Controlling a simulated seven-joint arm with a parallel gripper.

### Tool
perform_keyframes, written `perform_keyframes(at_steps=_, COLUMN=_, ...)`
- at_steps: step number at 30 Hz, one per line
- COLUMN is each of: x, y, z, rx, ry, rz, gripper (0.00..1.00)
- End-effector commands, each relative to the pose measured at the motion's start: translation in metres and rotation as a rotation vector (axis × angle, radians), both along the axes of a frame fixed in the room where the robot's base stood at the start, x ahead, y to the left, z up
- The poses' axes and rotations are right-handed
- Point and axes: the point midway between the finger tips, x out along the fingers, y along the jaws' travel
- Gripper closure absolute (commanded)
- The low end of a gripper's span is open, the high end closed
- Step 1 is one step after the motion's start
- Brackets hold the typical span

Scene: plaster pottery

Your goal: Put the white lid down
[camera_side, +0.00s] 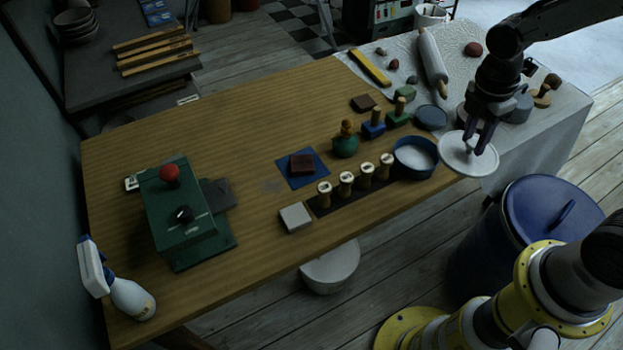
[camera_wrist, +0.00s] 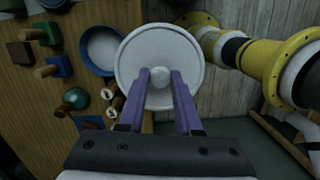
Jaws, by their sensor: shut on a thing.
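The white lid (camera_side: 467,158) is a round disc with a raised rim and a central knob. My gripper (camera_side: 480,146) is shut on its knob and holds it up near the right edge of the wooden table. In the wrist view the lid (camera_wrist: 183,62) lies beyond my purple fingers (camera_wrist: 161,75), which close on the round knob. A blue round pot (camera_side: 415,157) with a pale inside stands open on the table just left of the lid. The pot also shows in the wrist view (camera_wrist: 88,65), left of the lid. What is directly under the lid is hidden.
Several stamps (camera_side: 346,184) stand in a dark rack left of the pot. A blue bin (camera_side: 545,218) stands at the right on the floor.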

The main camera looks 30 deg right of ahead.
Motion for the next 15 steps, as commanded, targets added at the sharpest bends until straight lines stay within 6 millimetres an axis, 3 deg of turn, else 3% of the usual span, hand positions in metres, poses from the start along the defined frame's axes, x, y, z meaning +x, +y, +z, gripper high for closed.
perform_keyframes(at_steps=5, x=0.037, y=0.013, z=0.010, rx=0.011, ry=-0.027, rz=0.328, gripper=1.00)
perform_keyframes(at_steps=8, x=0.062, y=0.031, z=0.013, rx=0.011, ry=-0.037, rz=0.549, gripper=1.00)
perform_keyframes(at_steps=11, x=0.087, y=0.058, z=0.013, rx=0.006, ry=-0.043, rz=0.782, gripper=1.00)
perform_keyframes(at_steps=15, x=0.121, y=0.113, z=0.010, rx=-0.006, ry=-0.053, rz=1.135, gripper=1.00)
